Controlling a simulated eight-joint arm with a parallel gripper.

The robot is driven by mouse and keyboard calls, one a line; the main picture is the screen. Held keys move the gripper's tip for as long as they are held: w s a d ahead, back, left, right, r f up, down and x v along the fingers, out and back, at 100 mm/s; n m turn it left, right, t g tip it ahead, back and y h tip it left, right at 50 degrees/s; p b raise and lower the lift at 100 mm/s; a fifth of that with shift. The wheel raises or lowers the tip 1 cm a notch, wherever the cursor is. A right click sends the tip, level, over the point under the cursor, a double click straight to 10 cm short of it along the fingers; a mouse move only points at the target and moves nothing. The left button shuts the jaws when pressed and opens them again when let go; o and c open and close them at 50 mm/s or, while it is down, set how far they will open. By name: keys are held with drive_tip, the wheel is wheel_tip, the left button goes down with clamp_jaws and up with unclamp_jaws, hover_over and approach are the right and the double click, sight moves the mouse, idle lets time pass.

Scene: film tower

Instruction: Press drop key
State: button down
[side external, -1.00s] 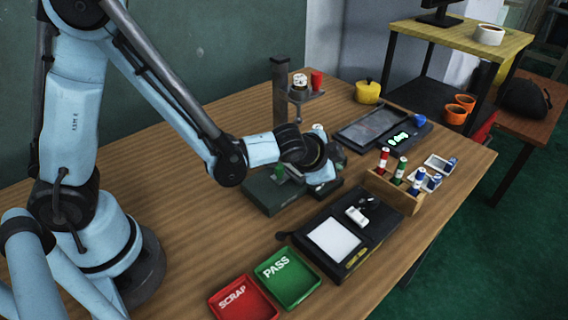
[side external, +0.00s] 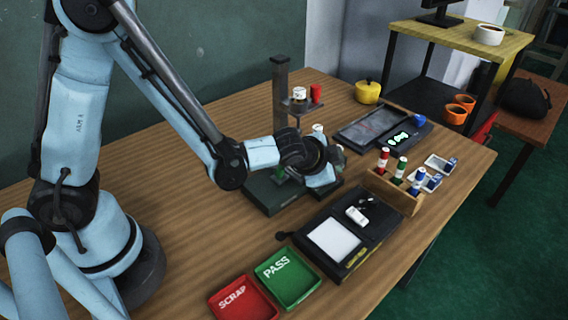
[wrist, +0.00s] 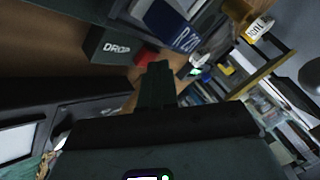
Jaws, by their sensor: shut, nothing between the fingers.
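In the wrist view a dark block marked DROP (wrist: 117,48) has a red key (wrist: 147,57) beside its label. My gripper (wrist: 157,72) is shut and empty, with its fingertips over the lower edge of the red key. I cannot tell whether they touch it. In the side view my gripper (side external: 336,158) is above the right side of the tower's dark base (side external: 262,195), and my wrist hides the DROP block. The tower post (side external: 280,85) carries a platform (side external: 301,105) with a white-labelled canister (side external: 298,93) and a red cylinder (side external: 316,93).
A wooden rack (side external: 395,190) of coloured canisters stands right of my gripper, near a light-panel box (side external: 336,240). PASS (side external: 288,280) and SCRAP (side external: 243,304) trays are in front.

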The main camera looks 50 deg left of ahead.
idle(0.4)
drive_tip(key=shift+r, duration=0.8)
drive_tip(key=shift+r, duration=2.5)
drive_tip(key=s+a+g, duration=0.1)
drive_tip(key=s, duration=0.1)
drive_tip(key=s+a+m+g, duration=0.1)
drive_tip(key=s+a, duration=0.1)
drive_tip(key=s, duration=0.1)
drive_tip(key=s+a+g, duration=0.1)
drive_tip(key=s+g, duration=0.1)
drive_tip(key=s, duration=0.1)
drive_tip(key=shift+a+f, duration=0.15)
drive_tip(key=shift+f, duration=0.1)
drive_tip(key=s+a+r+n+t+h, duration=0.1)
drive_tip(key=s+a+r+n+t, duration=0.1)
drive_tip(key=s+a+r+n, duration=0.2)
drive_tip(key=shift+s+a+r+n, duration=0.4)
drive_tip(key=shift+s+a+n, duration=0.3)
drive_tip(key=shift+s+n, duration=1.25)
